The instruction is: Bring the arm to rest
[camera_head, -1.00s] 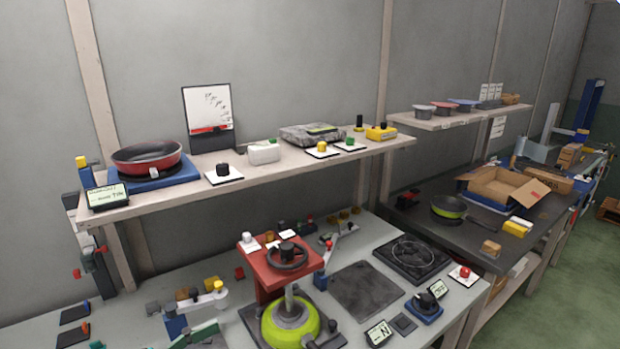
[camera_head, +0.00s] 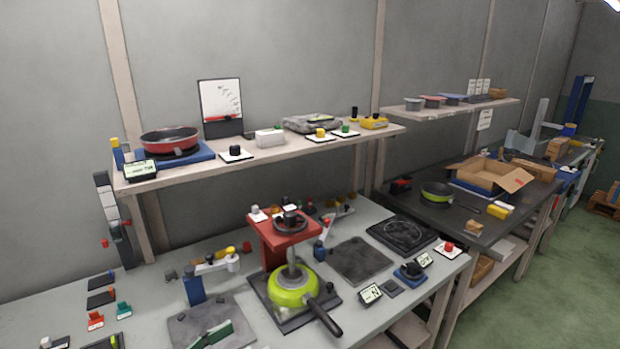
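My arm and my gripper do not show in the head view. A green pan (camera_head: 294,287) with a black handle sits under the red press (camera_head: 283,229) on the grey workbench. The press's post reaches down to the pan. The pan's handle points toward the lower right.
The shelf (camera_head: 275,153) above holds a red pan (camera_head: 169,140) on a blue scale. A hot plate (camera_head: 402,233) and a dark square plate (camera_head: 361,260) lie on the bench. A dark table (camera_head: 455,221) at right bears an open cardboard box (camera_head: 492,175). Green floor (camera_head: 540,290) is clear at right.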

